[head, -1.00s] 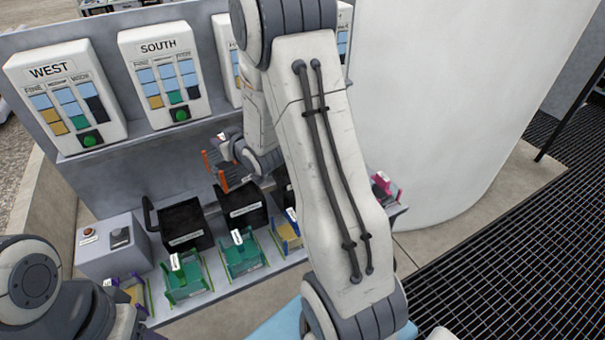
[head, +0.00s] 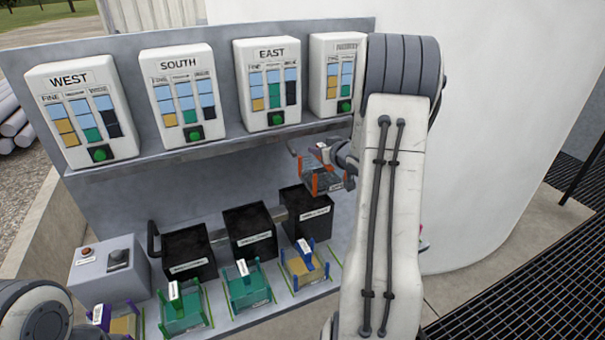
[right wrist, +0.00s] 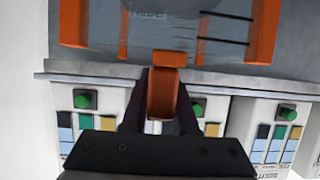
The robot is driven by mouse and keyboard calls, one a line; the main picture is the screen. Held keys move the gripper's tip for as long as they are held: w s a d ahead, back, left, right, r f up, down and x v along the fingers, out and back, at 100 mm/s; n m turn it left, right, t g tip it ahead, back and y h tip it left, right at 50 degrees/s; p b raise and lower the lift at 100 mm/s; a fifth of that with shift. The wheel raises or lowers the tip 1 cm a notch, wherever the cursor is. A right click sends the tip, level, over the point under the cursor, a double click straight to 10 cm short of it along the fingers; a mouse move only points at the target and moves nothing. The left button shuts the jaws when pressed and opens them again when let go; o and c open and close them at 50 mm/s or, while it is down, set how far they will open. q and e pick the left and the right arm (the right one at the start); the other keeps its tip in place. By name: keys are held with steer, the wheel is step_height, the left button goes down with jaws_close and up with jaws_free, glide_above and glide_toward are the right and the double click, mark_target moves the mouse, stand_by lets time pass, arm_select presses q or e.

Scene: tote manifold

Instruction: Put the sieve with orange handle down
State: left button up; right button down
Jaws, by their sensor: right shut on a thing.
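My right gripper (head: 325,153) is shut on the sieve with the orange handle (head: 322,182), a shallow grey tray shape with orange sides. In the head view it hangs in the air above the right-hand black bin (head: 306,214), below the shelf of panels. In the right wrist view the gripper's dark fingers (right wrist: 163,100) close around the upright orange handle, and the sieve's orange frame (right wrist: 262,35) spans the top. My right forearm hides what lies to the right of the sieve. My left gripper is out of view.
Two more black bins (head: 188,253) (head: 249,230) stand to the left. In front are two green sieves (head: 180,312) (head: 248,288), a blue-and-yellow one (head: 304,263) and a purple-and-yellow one (head: 118,322). Panels such as EAST (head: 268,85) hang above. A grey button box (head: 108,268) stands left.

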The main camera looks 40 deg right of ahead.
steer(key=w+a+f+p, duration=0.1)
steer(key=w+a+f, duration=0.2)
steer(key=f, duration=0.4)
steer(key=shift+w, duration=0.55)
steer(key=shift+f, duration=0.15)
steer(key=c, duration=1.1)
jaws_free()
steer(key=shift+f, duration=0.1)
steer(key=o, duration=0.4)
